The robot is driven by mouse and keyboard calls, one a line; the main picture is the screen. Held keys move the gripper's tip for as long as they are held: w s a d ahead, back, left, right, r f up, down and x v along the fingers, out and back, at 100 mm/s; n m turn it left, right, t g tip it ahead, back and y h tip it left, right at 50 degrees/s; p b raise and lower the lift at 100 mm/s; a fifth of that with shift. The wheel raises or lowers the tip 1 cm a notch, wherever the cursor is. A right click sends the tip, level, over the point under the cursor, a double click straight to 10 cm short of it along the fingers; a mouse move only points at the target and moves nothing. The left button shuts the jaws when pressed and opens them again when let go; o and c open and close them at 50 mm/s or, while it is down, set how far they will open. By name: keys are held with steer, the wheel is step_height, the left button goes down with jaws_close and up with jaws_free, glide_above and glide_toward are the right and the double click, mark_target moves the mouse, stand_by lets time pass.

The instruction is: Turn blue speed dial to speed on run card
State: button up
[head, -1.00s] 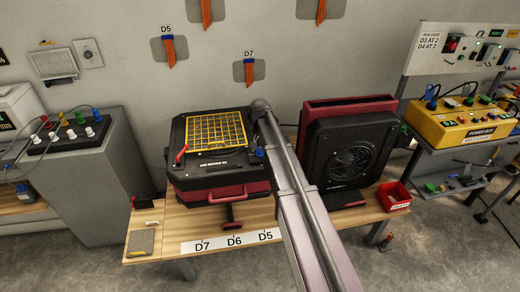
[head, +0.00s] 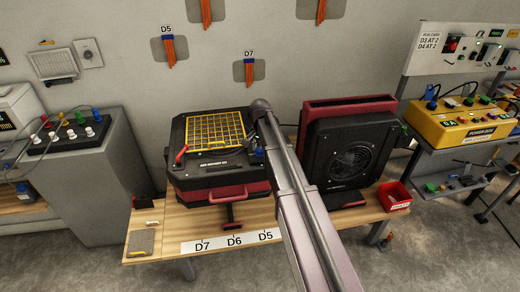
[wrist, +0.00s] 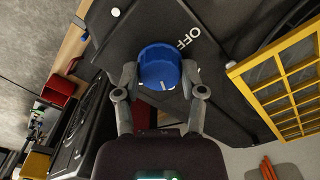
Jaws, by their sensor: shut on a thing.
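The blue speed dial (wrist: 157,62) sits on the black machine's top panel, beside the white word OFF. A short white mark shows on the dial's side facing my gripper. My gripper (wrist: 160,82) is shut on the dial, one finger on each side. The run card (head: 430,42) on the white board at the upper right reads D3 AT 2 and D4 AT 2.
A yellow grille (head: 214,130) and a red lever (head: 181,154) are on the machine's top. A black fan unit (head: 347,158) stands close to the right of my arm. A red bin (head: 394,196) sits at the wooden table's right end.

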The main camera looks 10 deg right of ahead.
steer(key=o, duration=1.1)
steer(key=shift+o, duration=0.2)
steer(key=shift+n, duration=0.5)
